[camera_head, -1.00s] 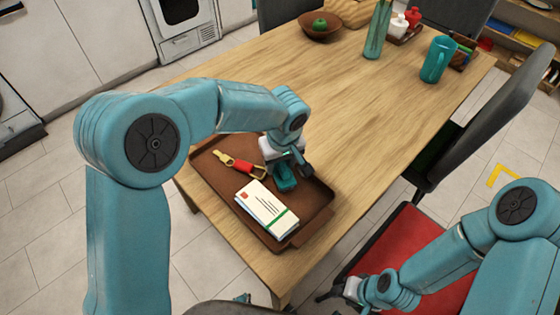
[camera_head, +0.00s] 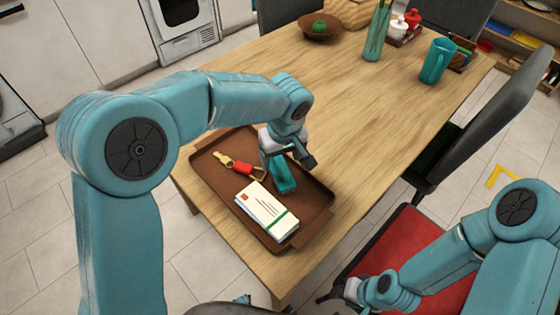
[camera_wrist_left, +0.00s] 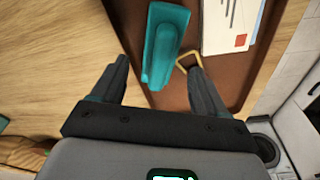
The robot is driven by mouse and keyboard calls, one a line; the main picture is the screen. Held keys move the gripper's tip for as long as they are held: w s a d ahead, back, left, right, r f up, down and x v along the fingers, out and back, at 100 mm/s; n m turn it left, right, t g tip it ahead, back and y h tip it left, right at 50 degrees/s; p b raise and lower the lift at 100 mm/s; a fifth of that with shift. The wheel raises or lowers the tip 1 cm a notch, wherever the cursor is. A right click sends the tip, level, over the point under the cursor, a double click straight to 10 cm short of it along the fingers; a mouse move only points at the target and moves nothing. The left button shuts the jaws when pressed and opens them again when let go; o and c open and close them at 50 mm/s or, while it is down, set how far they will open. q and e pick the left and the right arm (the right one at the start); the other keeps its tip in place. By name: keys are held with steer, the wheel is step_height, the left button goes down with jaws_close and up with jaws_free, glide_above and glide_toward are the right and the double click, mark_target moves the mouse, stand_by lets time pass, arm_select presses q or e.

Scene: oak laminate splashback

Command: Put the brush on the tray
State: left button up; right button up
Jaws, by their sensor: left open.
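The teal brush (camera_head: 283,179) rests on the brown tray (camera_head: 222,196), near the tray's inner right part. It also shows in the left wrist view (camera_wrist_left: 165,42), with its narrow end pointing towards my gripper. My left gripper (camera_head: 290,158) is just above the brush, fingers spread apart and holding nothing. In the left wrist view the two fingers (camera_wrist_left: 158,70) stand on either side of the brush's near end, clear of it. My right gripper (camera_head: 346,290) is low over the red chair seat; its fingers are too small to read.
On the tray lie a stack of envelopes (camera_head: 266,211) and a key with a red fob (camera_head: 241,168). The middle of the table (camera_head: 345,110) is clear. A chair (camera_head: 490,105) stands at right.

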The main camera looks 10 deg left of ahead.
mark_target(283, 168)
arm_select(q)
step_height(283, 168, up, 8)
steer(key=s, duration=0.1)
steer(key=shift+d+p, duration=0.3)
steer(key=shift+d, duration=0.05)
